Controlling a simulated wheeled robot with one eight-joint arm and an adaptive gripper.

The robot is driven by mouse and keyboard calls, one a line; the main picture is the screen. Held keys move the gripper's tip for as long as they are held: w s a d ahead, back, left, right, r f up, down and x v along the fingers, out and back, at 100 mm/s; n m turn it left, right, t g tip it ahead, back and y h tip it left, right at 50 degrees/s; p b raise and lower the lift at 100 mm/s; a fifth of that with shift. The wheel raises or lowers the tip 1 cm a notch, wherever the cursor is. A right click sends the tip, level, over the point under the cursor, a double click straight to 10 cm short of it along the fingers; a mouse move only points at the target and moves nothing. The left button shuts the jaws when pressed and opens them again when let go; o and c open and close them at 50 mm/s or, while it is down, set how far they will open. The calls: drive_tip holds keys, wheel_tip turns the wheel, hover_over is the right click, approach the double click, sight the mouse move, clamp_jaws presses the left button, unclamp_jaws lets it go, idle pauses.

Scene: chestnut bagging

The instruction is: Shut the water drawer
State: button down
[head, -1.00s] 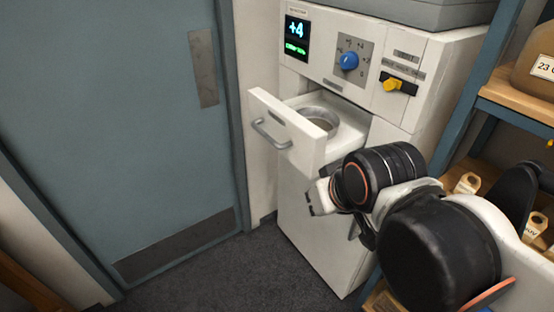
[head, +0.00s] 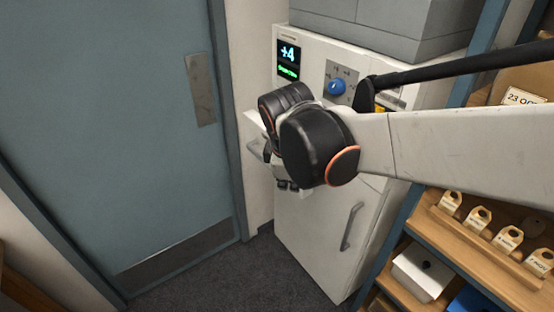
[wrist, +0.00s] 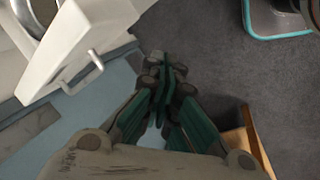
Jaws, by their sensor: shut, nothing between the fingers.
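The water drawer (head: 257,122) is a white drawer pulled out of the white cabinet, mostly hidden behind my arm in the head view. Its grey bar handle (head: 256,151) shows at the left. In the wrist view the drawer front (wrist: 88,30) is at the upper left with its handle (wrist: 82,74), and part of a round metal bowl (wrist: 38,14) shows behind it, so the drawer stands open. My gripper (head: 288,184) points down by the drawer front. In the wrist view its fingertips (wrist: 166,70) are together, empty, and to the right of the handle.
The cabinet (head: 318,225) carries a display (head: 289,58), a blue knob (head: 337,87) and a lower door handle (head: 352,226). A blue-grey door (head: 110,130) is at the left. Wooden shelves (head: 480,250) with tags and a white box (head: 420,274) stand at the right. Dark floor lies clear in front.

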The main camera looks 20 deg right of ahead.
drive_tip(key=w+a+n+g+h+p, duration=0.2)
drive_tip(key=w+a+n+p, duration=0.25)
drive_tip(key=w+n, duration=0.4)
drive_tip(key=d+f+n+b, duration=0.1)
drive_tip(key=d+f, duration=0.6)
drive_tip(key=f, duration=0.2)
drive_tip(key=shift+w+d+f, duration=0.2)
drive_tip(key=shift+w+d, duration=0.1)
drive_tip(key=shift+w, duration=0.1)
drive_tip(key=w+d, duration=0.2)
drive_tip(key=d, duration=0.3)
drive_tip(key=w+d+b, duration=0.1)
drive_tip(key=d, duration=0.5)
drive_tip(key=w+d+b, duration=0.1)
drive_tip(key=w+d, duration=0.1)
drive_tip(key=d, duration=0.4)
drive_tip(key=shift+w+d, duration=0.15)
drive_tip(key=shift+w, duration=0.2)
